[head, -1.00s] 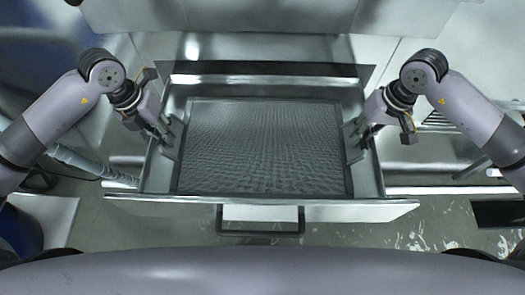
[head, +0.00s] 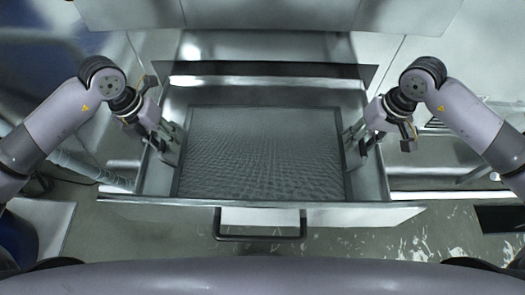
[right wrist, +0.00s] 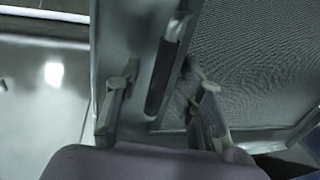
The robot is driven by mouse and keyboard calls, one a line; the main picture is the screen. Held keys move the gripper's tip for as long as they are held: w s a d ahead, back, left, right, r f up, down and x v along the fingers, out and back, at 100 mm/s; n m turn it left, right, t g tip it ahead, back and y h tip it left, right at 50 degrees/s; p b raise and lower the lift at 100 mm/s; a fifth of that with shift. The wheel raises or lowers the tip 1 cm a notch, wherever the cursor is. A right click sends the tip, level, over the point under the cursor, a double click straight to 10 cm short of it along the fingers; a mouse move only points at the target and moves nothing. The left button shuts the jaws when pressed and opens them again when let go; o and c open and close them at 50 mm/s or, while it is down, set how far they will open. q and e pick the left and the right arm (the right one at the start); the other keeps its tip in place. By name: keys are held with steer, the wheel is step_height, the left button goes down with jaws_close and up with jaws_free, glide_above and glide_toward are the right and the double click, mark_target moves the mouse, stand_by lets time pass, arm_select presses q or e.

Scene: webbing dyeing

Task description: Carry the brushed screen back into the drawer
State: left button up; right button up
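The screen (head: 262,150), a grey mesh panel in a dark frame, lies flat between the side walls of the pulled-out drawer (head: 260,95). Whether it rests on the drawer floor I cannot tell. My left gripper (head: 170,140) is at the screen's left edge, inside the left wall; its fingers look spread, with the grip spot small. My right gripper (head: 356,142) is at the right edge. In the right wrist view its fingers stand apart on both sides of a dark bar handle (right wrist: 163,78) beside the mesh, with gaps visible.
The drawer's front edge with its handle (head: 260,238) faces me. The drawer walls are close outside both grippers. A blue bin (head: 18,235) stands at the lower left. The floor in front of the drawer is mostly clear.

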steer(key=shift+r, duration=0.1)
arm_select(q)
step_height(320, 180, up, 12)
steer(key=a, duration=0.2)
steer(key=shift+a+f, duration=0.15)
steer(key=shift+a, duration=0.05)
arm_select(e)
step_height(320, 180, up, 12)
steer(key=d, duration=0.2)
steer(key=shift+d+f, duration=0.15)
steer(key=shift+f, duration=0.05)
